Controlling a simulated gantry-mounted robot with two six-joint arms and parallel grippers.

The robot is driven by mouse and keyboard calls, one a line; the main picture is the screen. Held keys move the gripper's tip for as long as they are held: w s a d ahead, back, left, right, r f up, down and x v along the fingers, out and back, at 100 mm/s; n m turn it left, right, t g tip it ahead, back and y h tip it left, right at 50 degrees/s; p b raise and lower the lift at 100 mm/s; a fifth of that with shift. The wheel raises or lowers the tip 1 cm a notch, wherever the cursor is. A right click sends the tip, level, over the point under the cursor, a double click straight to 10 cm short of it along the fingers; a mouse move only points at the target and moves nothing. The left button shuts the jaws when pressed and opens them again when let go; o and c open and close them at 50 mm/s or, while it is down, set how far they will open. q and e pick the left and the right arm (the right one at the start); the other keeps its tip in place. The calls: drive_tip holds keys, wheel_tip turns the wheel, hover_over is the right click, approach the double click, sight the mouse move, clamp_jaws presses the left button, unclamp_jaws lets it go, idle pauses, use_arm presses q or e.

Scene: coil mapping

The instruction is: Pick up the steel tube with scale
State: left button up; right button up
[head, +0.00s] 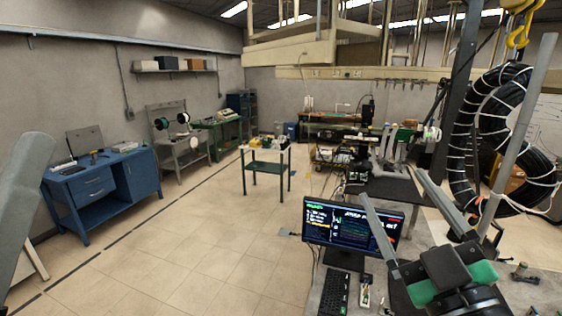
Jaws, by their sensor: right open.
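My right gripper (395,187) is at the lower right, over the bench with the monitor. Its two long grey fingers stand apart and point up and away, from a black body with green parts. I cannot pick out a steel tube with a scale for certain. A grey link of my left arm shows at the left edge; its gripper is out of view.
A monitor (352,224) and keyboard (335,293) stand on the near bench. The black coil (462,150) hangs at the right below a yellow hook (518,30). A blue cabinet (98,190) stands left, a small table (266,151) mid-room. The tiled floor between is open.

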drive_tip(key=s+d+r+m+t+h, duration=0.1)
drive_tip(key=s+r+m+t, duration=0.4)
drive_tip(key=s+r, duration=0.5)
drive_tip(key=s+d+m, duration=0.1)
drive_tip(key=s+m, duration=0.1)
drive_tip(key=s, duration=0.2)
drive_tip(key=shift+s+r, duration=0.15)
drive_tip(key=shift+s, duration=0.05)
drive_tip(key=c, duration=0.4)
drive_tip(key=shift+o, duration=0.2)
